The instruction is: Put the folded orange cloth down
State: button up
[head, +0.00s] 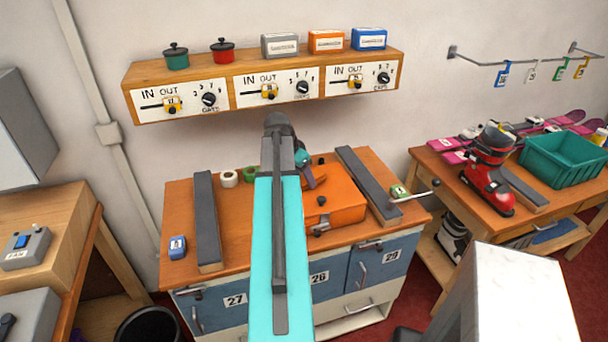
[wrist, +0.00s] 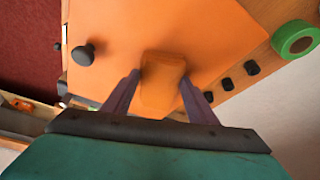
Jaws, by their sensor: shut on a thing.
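The folded orange cloth (wrist: 162,92) shows in the wrist view as a small orange block between the two fingers of my gripper (wrist: 160,80). My gripper is shut on it. Behind the cloth in that view is a broad flat orange surface (wrist: 200,28), apparently the top of the orange case (head: 340,203) on the bench. I cannot tell whether the cloth touches that surface. In the head view my gripper (head: 312,178) is at the left part of the case, partly behind my turquoise arm. The cloth cannot be made out there.
Two grey bars (head: 206,215) and (head: 368,182) lie on the wooden bench (head: 180,195), either side of the case. A green tape roll (wrist: 296,40) is near. A black knob (wrist: 83,55) stands by the cloth. A wall shelf (head: 190,70) with dials hangs above.

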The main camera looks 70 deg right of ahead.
jog(key=shift+f, duration=0.2)
jog(key=o, duration=1)
jog(key=shift+r, duration=0.1)
